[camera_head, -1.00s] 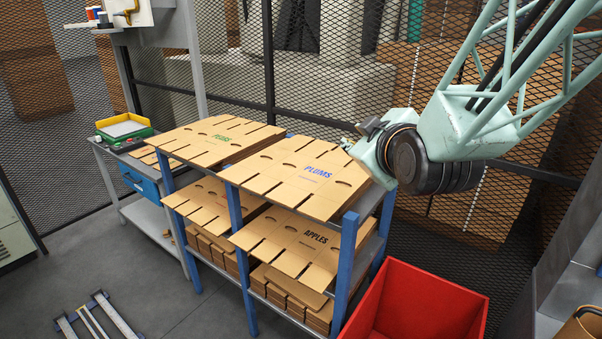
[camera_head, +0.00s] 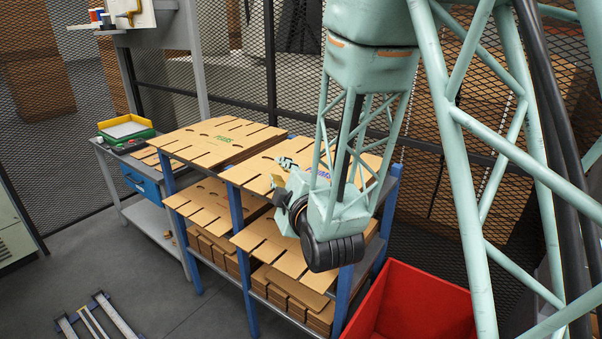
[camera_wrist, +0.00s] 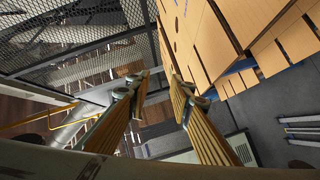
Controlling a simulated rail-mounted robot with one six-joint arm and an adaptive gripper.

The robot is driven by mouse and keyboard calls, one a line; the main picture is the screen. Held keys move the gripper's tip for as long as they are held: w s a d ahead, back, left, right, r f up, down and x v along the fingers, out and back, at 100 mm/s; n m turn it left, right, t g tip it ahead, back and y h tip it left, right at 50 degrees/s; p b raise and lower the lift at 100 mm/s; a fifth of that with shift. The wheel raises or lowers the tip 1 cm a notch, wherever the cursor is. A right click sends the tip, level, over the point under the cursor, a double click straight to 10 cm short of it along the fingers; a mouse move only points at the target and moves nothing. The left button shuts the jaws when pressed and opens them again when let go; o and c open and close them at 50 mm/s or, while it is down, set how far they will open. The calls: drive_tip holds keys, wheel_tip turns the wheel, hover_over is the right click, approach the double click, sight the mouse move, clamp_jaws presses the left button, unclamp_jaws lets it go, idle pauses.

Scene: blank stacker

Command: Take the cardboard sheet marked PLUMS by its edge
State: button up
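The PLUMS cardboard sheet (camera_head: 250,174) lies flat on top of the right-hand stack on the upper shelf. My arm covers much of it, and only part of its blue lettering shows. My gripper (camera_head: 281,173) appears over this sheet in the head view, pointing left; its height above the board is hard to tell. In the wrist view my gripper (camera_wrist: 158,76) is open, with an empty gap between the fingertips. Cardboard sheets (camera_wrist: 205,45) show just right of the fingertips there, with no lettering readable.
Another sheet with green lettering (camera_head: 205,146) tops the left stack. More sheets lie on the lower shelves of the blue rack (camera_head: 237,215). A red bin (camera_head: 425,305) stands at front right. A wire mesh fence (camera_head: 235,60) runs behind. The floor at front left is mostly clear.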

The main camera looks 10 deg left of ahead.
drive_tip(key=s+a+f+n, duration=0.1)
drive_tip(key=s+f+n, duration=0.1)
drive_tip(key=f, duration=0.3)
drive_tip(key=s+a+f+n+t, duration=0.1)
drive_tip(key=s+f+n, duration=0.1)
drive_tip(key=f, duration=0.2)
drive_tip(key=shift+s+a+f, duration=0.3)
drive_tip(key=shift+s+f, duration=0.05)
drive_tip(key=shift+w, duration=0.1)
approach(260, 184)
drive_tip(key=shift+f+x, duration=0.15)
drive_tip(key=shift+x, duration=1.05)
drive_tip(key=shift+f+x, duration=0.1)
drive_tip(key=shift+x, duration=1.1)
drive_tip(key=shift+w, duration=0.15)
drive_tip(key=shift+x, duration=2.45)
